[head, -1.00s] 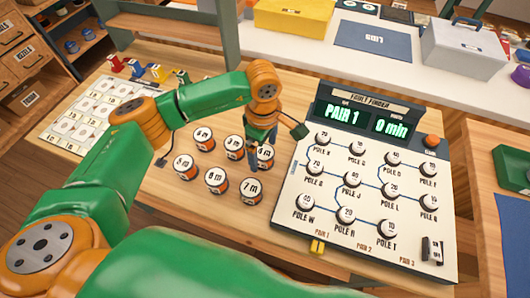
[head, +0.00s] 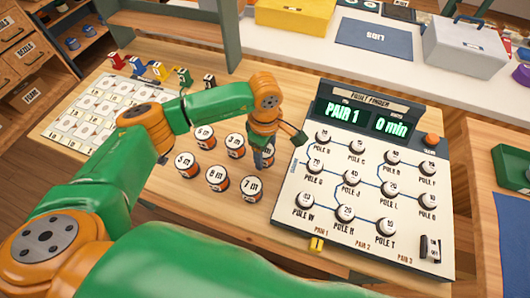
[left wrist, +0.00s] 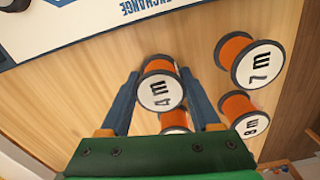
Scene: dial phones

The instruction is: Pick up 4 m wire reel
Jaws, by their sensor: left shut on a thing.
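The 4 m wire reel (left wrist: 160,88), an orange spool with a white labelled face and dark rims, sits between the two blue fingers of my left gripper (left wrist: 164,95) in the left wrist view. The gripper is shut on it. In the head view my left gripper (head: 262,150) points down at the right end of the reel group, and the reel (head: 268,157) is mostly hidden behind the fingers. I cannot tell whether the reel is clear of the table. My right gripper is not in view.
Nearby reels include the 7 m reel (head: 251,189) and the 8 m reel (head: 217,178). The fault finder panel (head: 352,190), with its pole knobs, stands close on the right. A card sheet (head: 66,132) lies at the left. Bare wood (head: 205,228) shows in front of the reels.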

